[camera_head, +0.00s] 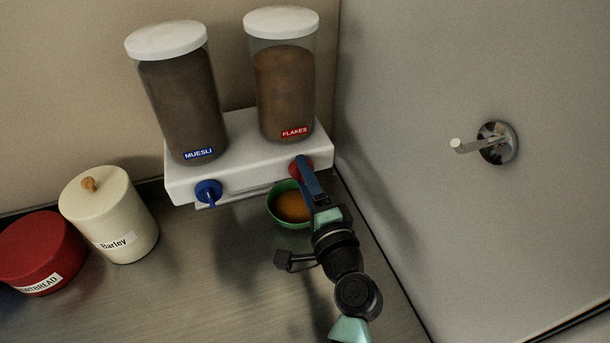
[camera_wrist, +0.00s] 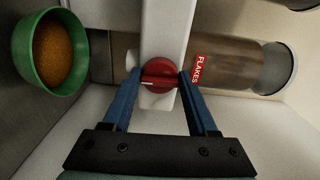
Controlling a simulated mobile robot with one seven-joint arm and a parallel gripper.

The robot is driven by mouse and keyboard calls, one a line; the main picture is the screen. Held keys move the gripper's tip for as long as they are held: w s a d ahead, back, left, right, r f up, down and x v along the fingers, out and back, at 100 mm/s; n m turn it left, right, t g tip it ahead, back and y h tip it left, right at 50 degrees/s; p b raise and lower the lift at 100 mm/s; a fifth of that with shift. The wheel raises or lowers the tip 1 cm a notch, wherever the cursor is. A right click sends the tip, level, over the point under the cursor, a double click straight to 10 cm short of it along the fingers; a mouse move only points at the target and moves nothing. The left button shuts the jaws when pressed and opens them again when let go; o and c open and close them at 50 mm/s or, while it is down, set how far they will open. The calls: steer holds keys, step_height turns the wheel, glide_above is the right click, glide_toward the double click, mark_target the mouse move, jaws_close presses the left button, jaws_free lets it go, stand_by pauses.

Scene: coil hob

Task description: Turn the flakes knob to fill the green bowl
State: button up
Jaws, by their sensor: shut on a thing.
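The red flakes knob (camera_head: 300,168) is on the front of the white dispenser base, below the jar labelled FLAKES (camera_head: 284,90). My gripper (camera_head: 303,172) is shut on this knob. In the wrist view the red knob (camera_wrist: 160,75) sits between the blue fingers of my gripper (camera_wrist: 159,78), with a white mark on its left part. The green bowl (camera_head: 275,212) stands on the counter under the flakes side and holds orange-brown flakes. It also shows in the wrist view (camera_wrist: 20,50), its contents spread broadly inside. My arm hides part of the bowl's right side in the head view.
The muesli jar (camera_head: 182,100) stands on the white base (camera_head: 240,170) at left, with a blue knob (camera_head: 208,191) below it. A barley canister (camera_head: 108,215) and a red canister (camera_head: 42,250) stand further left. A metal wall hook (camera_head: 495,143) is at right. The front counter is clear.

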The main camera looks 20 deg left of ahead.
stand_by(0.3)
steer(key=o, duration=1.4)
steer(key=shift+c, duration=0.2)
steer(key=b+v, duration=0.3)
steer(key=v, duration=1)
